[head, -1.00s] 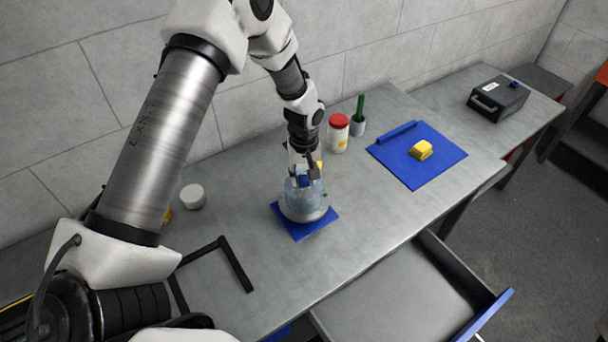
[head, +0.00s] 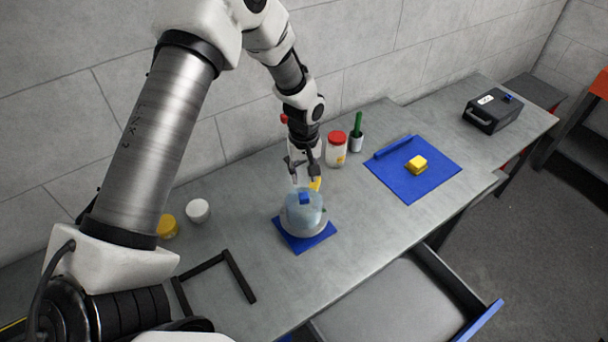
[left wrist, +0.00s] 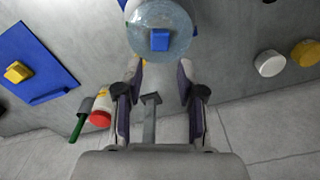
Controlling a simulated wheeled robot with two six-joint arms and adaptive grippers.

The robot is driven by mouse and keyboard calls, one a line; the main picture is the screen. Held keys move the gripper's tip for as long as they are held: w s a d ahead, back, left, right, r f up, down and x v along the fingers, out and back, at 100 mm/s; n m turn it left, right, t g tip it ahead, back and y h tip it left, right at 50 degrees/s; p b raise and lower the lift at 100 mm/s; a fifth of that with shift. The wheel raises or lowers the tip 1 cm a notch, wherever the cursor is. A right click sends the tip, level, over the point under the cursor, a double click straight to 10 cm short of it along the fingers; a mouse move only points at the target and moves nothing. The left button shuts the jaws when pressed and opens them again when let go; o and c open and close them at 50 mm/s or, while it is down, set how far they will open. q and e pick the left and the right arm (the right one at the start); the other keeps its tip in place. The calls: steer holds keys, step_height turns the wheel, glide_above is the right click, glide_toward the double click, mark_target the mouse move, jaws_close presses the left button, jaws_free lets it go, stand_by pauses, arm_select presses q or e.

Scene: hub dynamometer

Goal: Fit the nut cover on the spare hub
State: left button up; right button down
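The nut cover (head: 301,211), a translucent bluish dome with a blue knob on top, sits over the spare hub (head: 314,234) on a blue mat (head: 290,240). In the left wrist view the cover (left wrist: 177,22) shows from above at the top, its blue knob facing the camera. Most of the hub is hidden under the cover; whether the cover is fully seated I cannot tell. My left gripper (head: 302,182) is open and empty, just behind and above the cover. In the left wrist view its fingers (left wrist: 160,75) are spread apart with the knob beyond them. My right gripper is not in view.
A red-lidded jar (head: 336,150) and a green-handled brush in a cup (head: 357,135) stand behind. A blue mat (head: 435,180) holds a yellow block (head: 416,164). White (head: 198,211) and yellow (head: 167,226) round pieces and a black frame (head: 238,276) lie left. An open drawer (head: 390,300) juts out in front.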

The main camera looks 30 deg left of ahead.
arm_select(q)
step_height(320, 180, up, 3)
steer(key=shift+f, duration=0.1)
stand_by(0.6)
